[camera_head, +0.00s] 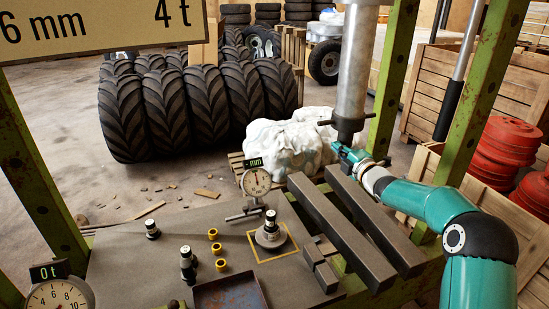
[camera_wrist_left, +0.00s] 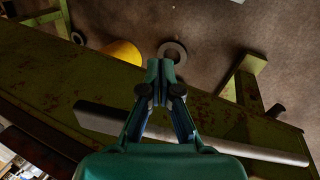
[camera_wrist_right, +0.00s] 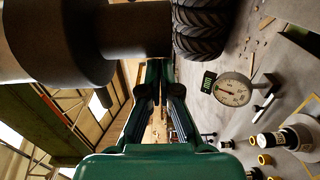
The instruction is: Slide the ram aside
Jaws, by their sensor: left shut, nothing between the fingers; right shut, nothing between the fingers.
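The ram (camera_head: 355,70) is a grey vertical cylinder with a darker lower end and a thin cross handle, hanging between the green press posts. It also shows large at the upper left of the right wrist view (camera_wrist_right: 120,32). My right gripper (camera_head: 340,150) is shut and empty, beside the ram's lower end and just below its handle; I cannot tell if it touches. It also shows in the right wrist view (camera_wrist_right: 155,75). My left gripper (camera_wrist_left: 160,70) is shut and empty in the left wrist view, over a rusty green beam, and is not seen in the head view.
Two dark bars (camera_head: 345,225) lie across the press bed under the ram. A dial gauge (camera_head: 256,181), a gauge piece inside a yellow square (camera_head: 270,235), yellow rings (camera_head: 213,234) and a tray (camera_head: 230,293) stand on the table. Green posts (camera_head: 393,75) flank the right arm.

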